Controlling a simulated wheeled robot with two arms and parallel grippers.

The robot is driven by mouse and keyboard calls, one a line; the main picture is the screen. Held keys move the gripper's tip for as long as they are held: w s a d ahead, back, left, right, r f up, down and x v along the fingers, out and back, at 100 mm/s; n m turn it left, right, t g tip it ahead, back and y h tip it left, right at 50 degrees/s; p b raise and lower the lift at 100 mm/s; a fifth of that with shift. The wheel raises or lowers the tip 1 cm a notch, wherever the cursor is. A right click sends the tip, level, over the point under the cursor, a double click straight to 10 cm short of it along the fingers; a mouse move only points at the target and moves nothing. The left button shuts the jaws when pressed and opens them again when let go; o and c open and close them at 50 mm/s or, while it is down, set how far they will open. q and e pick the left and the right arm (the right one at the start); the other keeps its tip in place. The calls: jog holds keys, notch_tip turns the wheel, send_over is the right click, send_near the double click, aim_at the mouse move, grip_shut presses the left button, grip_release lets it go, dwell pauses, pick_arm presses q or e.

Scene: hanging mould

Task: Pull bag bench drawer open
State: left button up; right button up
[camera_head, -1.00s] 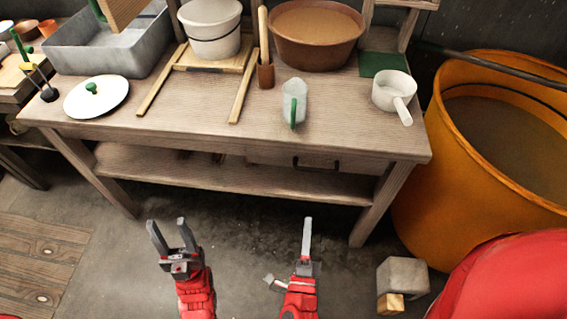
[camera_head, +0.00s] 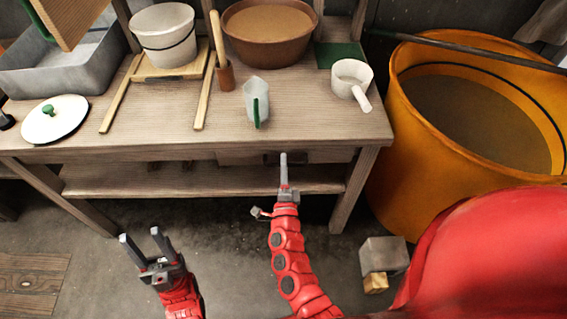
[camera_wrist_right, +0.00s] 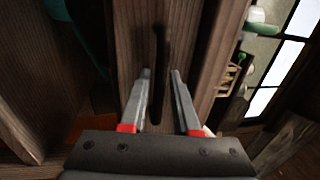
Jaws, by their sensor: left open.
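The bench drawer (camera_head: 235,158) sits under the bench top at the right, its front looking flush with the bench. Its dark handle (camera_head: 300,157) is partly hidden behind my right gripper (camera_head: 283,160). In the right wrist view the handle (camera_wrist_right: 162,35) runs upright in the picture, lined up with the gap between the fingers of my right gripper (camera_wrist_right: 161,73). These fingers are apart with space on both sides of the handle; I cannot tell how deep it sits between them. My left gripper (camera_head: 140,240) is open and empty, low over the floor in front of the bench.
The bench (camera_head: 180,130) carries a jug (camera_head: 256,100), a white dipper (camera_head: 350,80), a brown basin (camera_head: 268,32) and a pot (camera_head: 164,35). An orange tub (camera_head: 400,150) stands close on the right. A grey block (camera_head: 383,255) lies on the floor. The lower shelf (camera_head: 130,180) is below the drawer.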

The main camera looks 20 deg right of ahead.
grip_shut()
dwell(1.5)
